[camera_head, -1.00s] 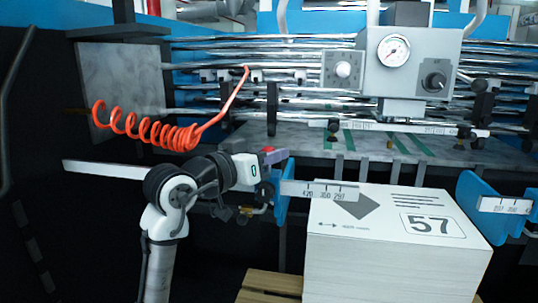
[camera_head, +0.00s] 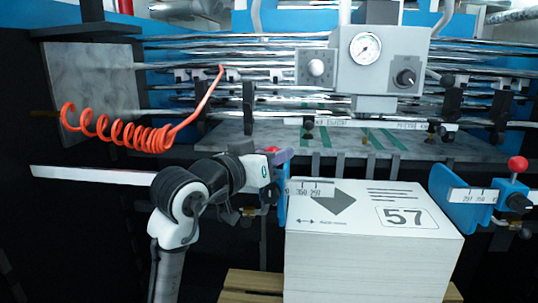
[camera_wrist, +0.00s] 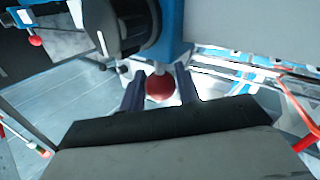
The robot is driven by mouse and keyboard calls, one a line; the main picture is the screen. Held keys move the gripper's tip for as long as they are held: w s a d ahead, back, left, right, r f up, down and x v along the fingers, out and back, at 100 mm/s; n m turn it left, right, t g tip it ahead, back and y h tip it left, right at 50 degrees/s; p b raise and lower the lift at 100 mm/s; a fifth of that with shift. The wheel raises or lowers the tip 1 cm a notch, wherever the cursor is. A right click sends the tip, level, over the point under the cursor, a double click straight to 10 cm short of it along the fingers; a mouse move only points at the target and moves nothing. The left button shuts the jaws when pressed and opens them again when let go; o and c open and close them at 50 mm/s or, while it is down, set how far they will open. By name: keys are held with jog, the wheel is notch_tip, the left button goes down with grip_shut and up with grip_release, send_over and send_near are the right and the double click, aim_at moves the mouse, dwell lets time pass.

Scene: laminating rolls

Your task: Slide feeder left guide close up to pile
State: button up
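The left guide (camera_head: 283,200) is a blue upright plate on a scaled bar (camera_head: 318,188), standing at the left side of the paper pile (camera_head: 365,260). In the head view almost no gap shows between plate and pile; contact cannot be told. The pile is a white stack with an arrow and "57" on top. My gripper (camera_head: 280,157) is over the guide's clamp. In the wrist view my gripper (camera_wrist: 160,90) has its two dark fingers closed on either side of the guide's red ball knob (camera_wrist: 160,89).
The right guide (camera_head: 462,205), with a red knob (camera_head: 517,163), stands at the pile's right. A coiled orange hose (camera_head: 120,132) hangs at upper left. A gauge box (camera_head: 380,60) and rollers are behind. A wooden pallet (camera_head: 250,284) is below the pile.

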jog(key=o, duration=0.3)
jog(key=shift+a, duration=0.1)
jog(key=b+v, duration=0.3)
jog(key=v, duration=1)
jog(key=shift+s+a, duration=0.25)
jog(key=shift+s, duration=0.05)
jog(key=shift+r, duration=0.1)
